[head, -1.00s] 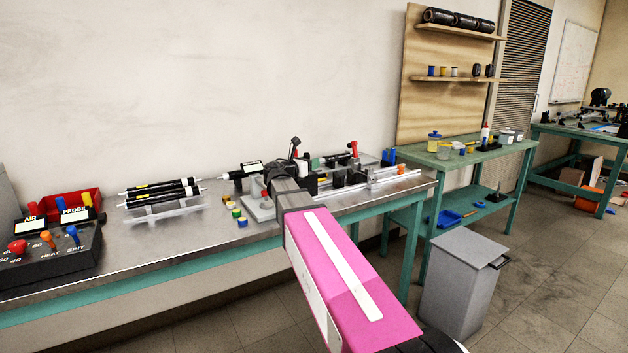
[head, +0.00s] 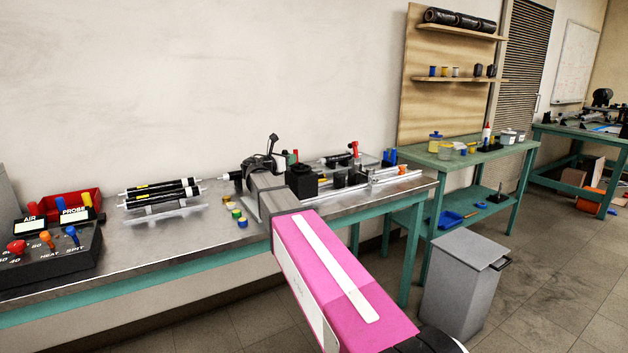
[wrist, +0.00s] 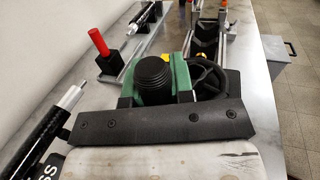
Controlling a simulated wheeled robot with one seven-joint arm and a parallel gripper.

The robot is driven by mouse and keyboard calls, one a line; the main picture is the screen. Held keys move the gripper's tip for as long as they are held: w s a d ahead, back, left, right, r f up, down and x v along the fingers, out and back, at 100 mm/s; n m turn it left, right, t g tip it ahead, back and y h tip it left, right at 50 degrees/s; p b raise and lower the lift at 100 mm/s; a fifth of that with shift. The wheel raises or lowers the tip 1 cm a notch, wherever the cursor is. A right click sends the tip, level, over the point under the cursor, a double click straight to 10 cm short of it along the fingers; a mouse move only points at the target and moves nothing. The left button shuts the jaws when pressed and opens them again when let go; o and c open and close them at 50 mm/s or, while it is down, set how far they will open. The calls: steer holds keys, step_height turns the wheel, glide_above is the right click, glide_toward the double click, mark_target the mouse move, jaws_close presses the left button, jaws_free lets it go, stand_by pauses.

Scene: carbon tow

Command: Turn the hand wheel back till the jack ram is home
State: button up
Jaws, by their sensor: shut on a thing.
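The jack shows in the wrist view as a green body (wrist: 152,92) with a black ribbed cap (wrist: 153,70). Its black spoked hand wheel (wrist: 208,80) is on the body's right side. My gripper (head: 262,168) is at the jack on the metal bench in the head view, and is shut on the hand wheel. The black bar and pale plate low in the wrist view hide the contact point. In the head view my pink arm and grey wrist cover most of the jack; a bit of green (head: 291,159) shows beside them. I cannot tell the ram's position.
A red-handled clamp (head: 354,149) and a rail (head: 345,188) are to the right on the bench (head: 170,243). Black tubes (head: 160,190) lie on a rack at left, beside a control box (head: 50,250). Small coloured pots (head: 238,214) sit near the wrist. A grey bin (head: 462,285) stands right.

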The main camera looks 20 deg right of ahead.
steer(key=o, duration=0.8)
steer(key=shift+s+d, duration=0.1)
steer(key=shift+o, duration=0.2)
steer(key=v, duration=0.6)
